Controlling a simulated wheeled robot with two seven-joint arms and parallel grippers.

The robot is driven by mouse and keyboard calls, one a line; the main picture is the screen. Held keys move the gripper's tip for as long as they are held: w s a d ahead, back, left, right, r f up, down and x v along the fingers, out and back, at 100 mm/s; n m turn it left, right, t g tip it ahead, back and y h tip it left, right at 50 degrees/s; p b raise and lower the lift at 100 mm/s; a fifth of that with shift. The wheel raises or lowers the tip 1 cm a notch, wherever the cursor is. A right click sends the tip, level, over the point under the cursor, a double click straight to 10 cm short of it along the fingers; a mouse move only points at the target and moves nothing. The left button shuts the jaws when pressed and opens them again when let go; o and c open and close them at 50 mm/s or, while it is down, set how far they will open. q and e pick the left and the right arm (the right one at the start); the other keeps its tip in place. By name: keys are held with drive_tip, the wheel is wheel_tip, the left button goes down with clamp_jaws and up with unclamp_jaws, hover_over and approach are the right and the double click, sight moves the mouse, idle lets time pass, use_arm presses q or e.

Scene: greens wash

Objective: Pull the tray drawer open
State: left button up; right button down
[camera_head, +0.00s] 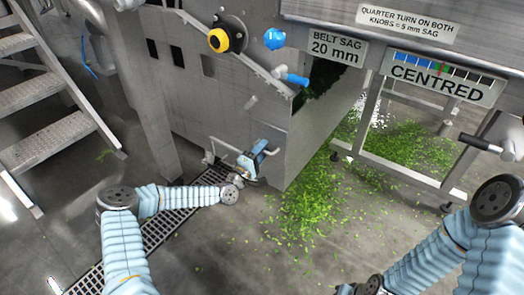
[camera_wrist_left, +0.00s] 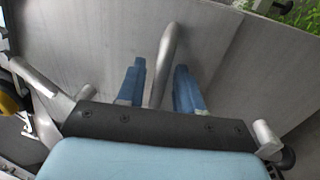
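A bent metal bar handle (camera_head: 224,145) stands out from the lower steel front (camera_head: 235,115) of the machine. I take that front for the tray drawer; its edges are not clear. My left gripper (camera_head: 262,150) is low at this front, by the right end of the bar. In the left wrist view, the two blue fingers of my left gripper (camera_wrist_left: 160,85) stand apart, one on each side of a metal bar (camera_wrist_left: 168,45). Narrow gaps show between bar and fingers. My right arm comes in at the lower right; its gripper is out of frame.
Chopped greens (camera_head: 310,200) lie on the floor right of the machine. A floor grate (camera_head: 165,225) runs below the left arm. Metal steps (camera_head: 45,140) stand at the left. A wheeled frame (camera_head: 400,170) and a black-gripped crank (camera_head: 480,143) are at the right.

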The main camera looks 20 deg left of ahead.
use_arm(q)
clamp_jaws()
